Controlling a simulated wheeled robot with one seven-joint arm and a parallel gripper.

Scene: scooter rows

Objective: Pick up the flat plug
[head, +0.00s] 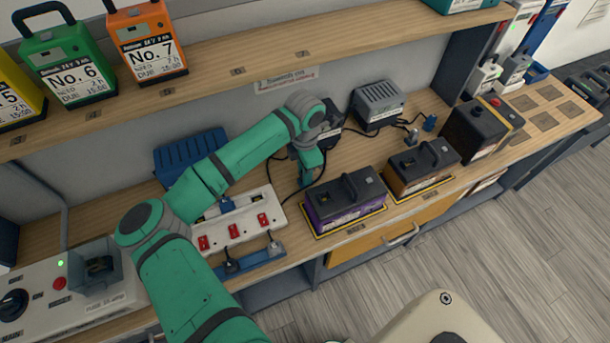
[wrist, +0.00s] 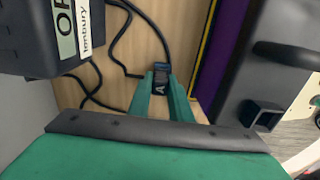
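A small dark plug (wrist: 161,72) with a pale letter A sits between my fingertips in the wrist view, its black cable running up and away. My gripper (wrist: 160,92) has its two green fingers close against the plug's sides. In the head view my gripper (head: 306,178) points down at the bench, left of the purple-sided battery (head: 345,199). The plug is mostly hidden there by the fingers. I cannot tell whether it touches the bench or whether its shape is flat. Two other plugs, one grey (head: 411,138) and one blue (head: 430,123), stand farther right on the bench.
A grey charger (head: 377,104) stands behind, and a dark charger box (wrist: 45,35) is close left in the wrist view. A power strip with red switches (head: 234,232) lies left of my gripper. A brown-sided battery (head: 419,168) is to the right. The shelf (head: 250,62) overhangs the bench.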

